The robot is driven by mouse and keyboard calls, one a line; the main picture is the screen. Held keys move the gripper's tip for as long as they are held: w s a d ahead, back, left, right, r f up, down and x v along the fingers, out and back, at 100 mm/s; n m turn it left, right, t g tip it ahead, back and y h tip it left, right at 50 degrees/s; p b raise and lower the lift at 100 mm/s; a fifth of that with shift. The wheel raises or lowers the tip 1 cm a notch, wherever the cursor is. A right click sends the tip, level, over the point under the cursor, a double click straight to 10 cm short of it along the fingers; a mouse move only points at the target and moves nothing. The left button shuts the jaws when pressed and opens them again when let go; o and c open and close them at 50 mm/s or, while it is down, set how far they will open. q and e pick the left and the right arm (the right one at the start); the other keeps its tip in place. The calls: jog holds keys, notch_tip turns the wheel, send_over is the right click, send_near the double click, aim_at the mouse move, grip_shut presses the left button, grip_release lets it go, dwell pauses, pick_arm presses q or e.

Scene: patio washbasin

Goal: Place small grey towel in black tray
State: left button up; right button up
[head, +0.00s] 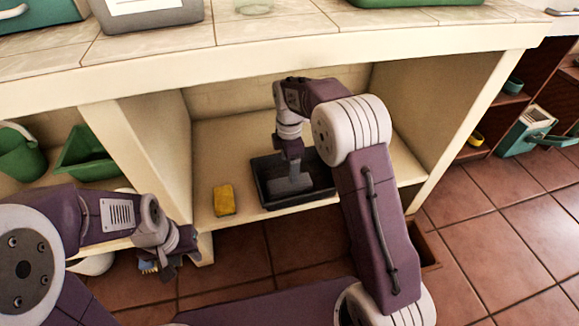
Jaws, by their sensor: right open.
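The black tray (301,202) stands on the shelf inside the open compartment under the counter. A small grey piece that looks like the grey towel (291,186) lies inside the tray, towards its left side. My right arm reaches into the compartment from the right. My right gripper (290,156) points down over the tray, directly above the grey towel. It is open; its fingers are small and dark, and I cannot tell whether they touch the towel. My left gripper (178,250) is low at the left, in front of the shelf edge and away from the tray; its jaws are unclear.
A yellow sponge (223,200) lies on the shelf left of the tray. A green bucket (18,155) and a green tub (92,152) stand in the left compartment. The counter edge (300,62) overhangs the shelf. The tiled floor (500,230) at right is mostly clear.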

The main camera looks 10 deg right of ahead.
jog(key=s+d+f+m+t, duration=0.1)
jog(key=s+d+m, duration=0.2)
jog(key=s+m, duration=0.75)
jog(key=s+d+f+m, duration=0.1)
jog(key=s+d+m, duration=0.1)
jog(key=s+m, duration=0.8)
notch_tip(320, 180, up, 50)
jog(key=n+p, duration=0.1)
jog(key=p, duration=4.8)
jog(key=shift+s+d+f, duration=0.15)
jog(key=shift+s+d, duration=0.05)
jog(key=shift+s, duration=0.15)
